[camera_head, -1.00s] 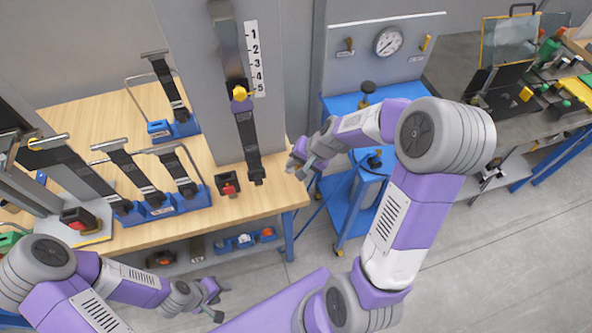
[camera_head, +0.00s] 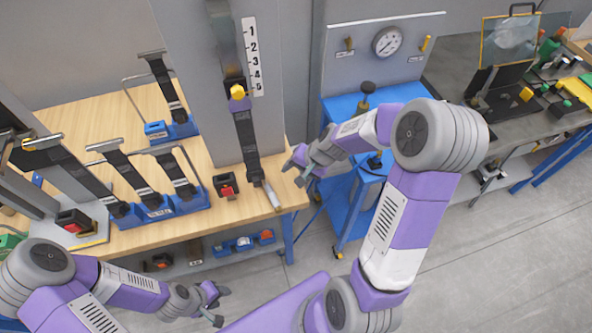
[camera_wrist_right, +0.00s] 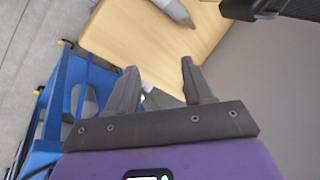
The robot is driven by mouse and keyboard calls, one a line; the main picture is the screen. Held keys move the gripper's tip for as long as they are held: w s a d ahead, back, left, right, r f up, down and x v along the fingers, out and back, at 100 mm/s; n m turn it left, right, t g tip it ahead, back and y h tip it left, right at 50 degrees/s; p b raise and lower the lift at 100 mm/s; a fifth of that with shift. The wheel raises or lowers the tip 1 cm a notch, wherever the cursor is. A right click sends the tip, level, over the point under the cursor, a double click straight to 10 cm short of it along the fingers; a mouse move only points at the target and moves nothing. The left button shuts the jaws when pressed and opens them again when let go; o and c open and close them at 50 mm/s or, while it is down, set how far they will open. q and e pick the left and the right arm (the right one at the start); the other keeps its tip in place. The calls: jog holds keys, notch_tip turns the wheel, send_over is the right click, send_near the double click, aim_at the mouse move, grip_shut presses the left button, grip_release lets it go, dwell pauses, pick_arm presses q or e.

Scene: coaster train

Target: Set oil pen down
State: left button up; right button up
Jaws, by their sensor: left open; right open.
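The oil pen, a slim grey cylinder (camera_head: 271,196), lies on the front right part of the wooden bench (camera_head: 240,208), just below the lower end of a hanging black strap. In the right wrist view a grey pen-like body with a pointed tip (camera_wrist_right: 176,12) rests on the wood at the top edge. My right gripper (camera_head: 295,169) is open and empty, just right of the pen and apart from it. Its two spread fingers show in the right wrist view (camera_wrist_right: 158,82). My left gripper (camera_head: 221,305) is open and empty, low in front of the bench.
A small red-and-black block (camera_head: 226,186) stands left of the pen. Blue racks with black straps (camera_head: 158,205) fill the bench's left side. A grey column with a numbered scale (camera_head: 254,57) rises behind. A blue cart with a gauge panel (camera_head: 352,205) stands to the right.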

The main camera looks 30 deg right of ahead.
jog(key=shift+r, duration=0.2)
jog(key=p+v, duration=0.3)
jog(key=v, duration=0.9)
